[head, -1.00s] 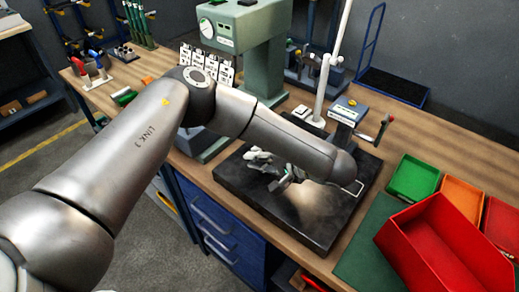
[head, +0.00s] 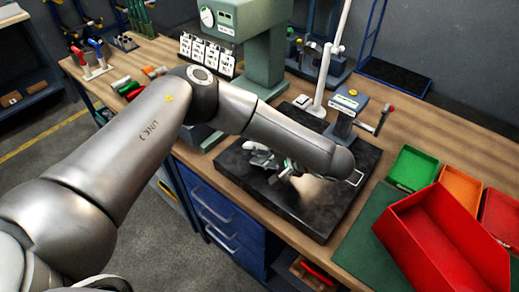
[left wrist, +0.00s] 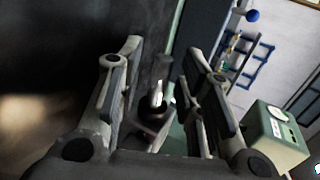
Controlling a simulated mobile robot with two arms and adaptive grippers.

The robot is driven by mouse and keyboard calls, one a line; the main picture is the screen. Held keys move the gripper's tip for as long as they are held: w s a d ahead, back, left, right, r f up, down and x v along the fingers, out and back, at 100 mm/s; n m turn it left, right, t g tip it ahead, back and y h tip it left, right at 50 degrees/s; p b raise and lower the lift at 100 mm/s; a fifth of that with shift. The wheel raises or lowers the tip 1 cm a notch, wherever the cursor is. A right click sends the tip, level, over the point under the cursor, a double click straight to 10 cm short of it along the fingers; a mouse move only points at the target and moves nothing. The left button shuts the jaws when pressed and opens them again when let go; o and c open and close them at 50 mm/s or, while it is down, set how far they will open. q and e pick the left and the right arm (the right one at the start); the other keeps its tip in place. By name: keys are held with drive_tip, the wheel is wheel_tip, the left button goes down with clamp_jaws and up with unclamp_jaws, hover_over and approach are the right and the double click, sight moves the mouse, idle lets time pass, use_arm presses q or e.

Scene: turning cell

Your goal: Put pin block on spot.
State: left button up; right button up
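My left gripper (head: 268,160) is low over the black plate (head: 312,228) on the bench, partly hidden by my own forearm. In the left wrist view, its two fingers (left wrist: 163,62) stand apart. A dark piece with a shiny metal pin (left wrist: 157,95) shows between them, probably the pin block; blur hides whether the pads touch it. A white square outline (head: 355,178), possibly the spot, lies near the plate's right corner, close to my forearm. I cannot make out the pin block in the head view. My right gripper is not in view.
A green press (head: 262,55) stands behind the plate. A white post (head: 324,80) and a small device with a crank (head: 348,102) stand near its back edge. A red bin (head: 445,245), a green tray (head: 412,168) and an orange tray (head: 461,187) are at right.

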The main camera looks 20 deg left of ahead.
use_arm(q)
drive_tip(key=shift+r, duration=0.1)
drive_tip(key=b+v, duration=0.2)
drive_tip(key=v, duration=0.9)
drive_tip(key=shift+w+d, duration=0.1)
drive_tip(key=shift+d+r, duration=0.25)
drive_tip(key=shift+d, duration=0.05)
